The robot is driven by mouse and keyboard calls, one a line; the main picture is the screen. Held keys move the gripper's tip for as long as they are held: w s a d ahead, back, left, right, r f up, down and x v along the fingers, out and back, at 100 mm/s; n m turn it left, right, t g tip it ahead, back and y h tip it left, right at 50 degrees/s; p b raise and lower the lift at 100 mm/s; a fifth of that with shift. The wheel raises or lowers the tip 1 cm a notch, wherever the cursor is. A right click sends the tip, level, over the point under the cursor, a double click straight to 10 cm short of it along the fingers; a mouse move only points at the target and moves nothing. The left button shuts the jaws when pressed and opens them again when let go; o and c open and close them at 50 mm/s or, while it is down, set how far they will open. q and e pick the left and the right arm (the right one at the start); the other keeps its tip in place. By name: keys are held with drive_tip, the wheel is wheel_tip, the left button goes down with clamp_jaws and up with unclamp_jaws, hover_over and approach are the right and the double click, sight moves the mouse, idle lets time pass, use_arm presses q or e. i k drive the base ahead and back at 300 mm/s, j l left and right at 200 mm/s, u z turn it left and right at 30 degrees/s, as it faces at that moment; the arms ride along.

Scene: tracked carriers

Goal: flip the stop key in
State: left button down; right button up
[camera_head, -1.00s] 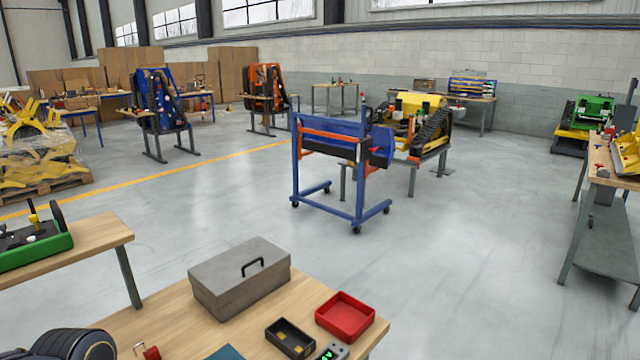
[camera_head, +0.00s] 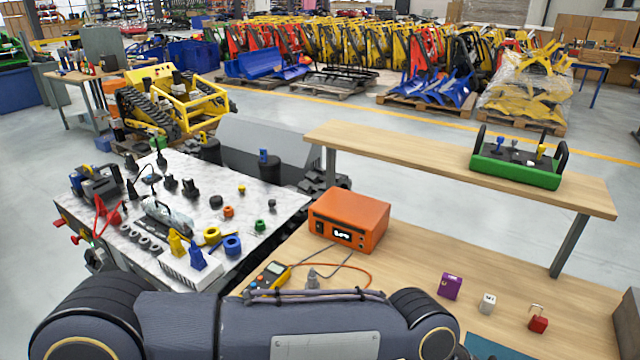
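I cannot make out a stop key for certain. A carrier with a pale speckled top (camera_head: 285,205) stands at left centre, with several small knobs, plugs and caps on it. Small red parts (camera_head: 60,222) stick out from its left side, too small to identify. A green control box (camera_head: 515,170) with black handles and small blue and yellow levers sits on the raised shelf at right. One of my dark arm links crosses the bottom of the view. Neither gripper shows.
An orange unit (camera_head: 349,218) with a display and a yellow meter (camera_head: 269,276) stand on the wooden bench (camera_head: 440,250). A purple block (camera_head: 450,286) and a red padlock (camera_head: 538,320) lie to the right. Yellow tracked machinery (camera_head: 175,100) stands behind. Open floor lies beyond the shelf.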

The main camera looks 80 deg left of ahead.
sight(74, 239)
drive_tip(key=u, duration=4.1)
drive_tip(key=i+j+z, duration=0.35)
drive_tip(key=i+j, duration=0.65)
drive_tip(key=i, duration=0.3)
drive_tip(key=i+j+z, duration=0.4)
drive_tip(key=i+j, duration=0.75)
drive_tip(key=j, duration=0.15)
